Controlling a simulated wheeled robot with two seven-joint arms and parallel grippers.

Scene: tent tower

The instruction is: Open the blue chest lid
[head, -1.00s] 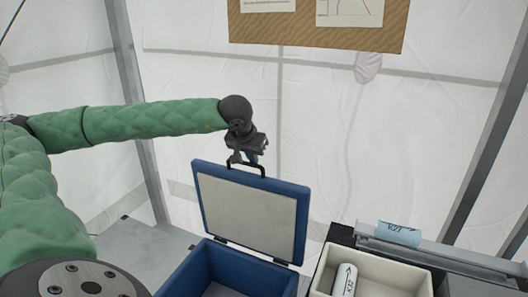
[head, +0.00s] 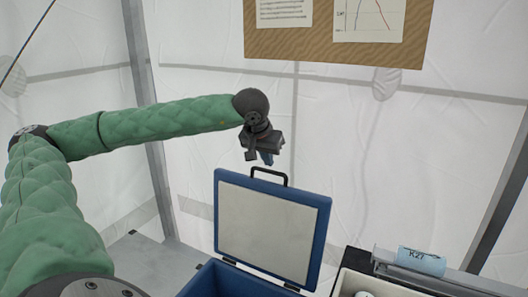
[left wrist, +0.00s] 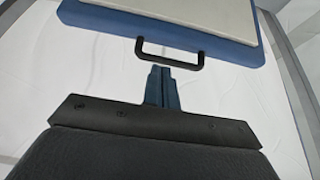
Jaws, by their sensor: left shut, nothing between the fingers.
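The blue chest (head: 215,283) stands at the bottom centre of the head view. Its blue lid (head: 321,225), with a pale inner panel, is open and stands upright, leaning back slightly. A black handle (head: 270,174) sits on the lid's top edge. My left gripper (head: 263,158) hovers just above the lid, apart from the handle, shut and empty. In the left wrist view the shut fingers (left wrist: 160,88) point at the handle (left wrist: 170,58) with nothing held. The lower part of the chest is cut off by the frame. My right gripper is not in view.
A cream bin (head: 352,283) stands right of the chest, with a light blue cylinder marked K27 (head: 421,262) on a grey rail beside it. A grey surface (head: 145,262) lies left of the chest. White tent walls and a corkboard (head: 340,45) are behind.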

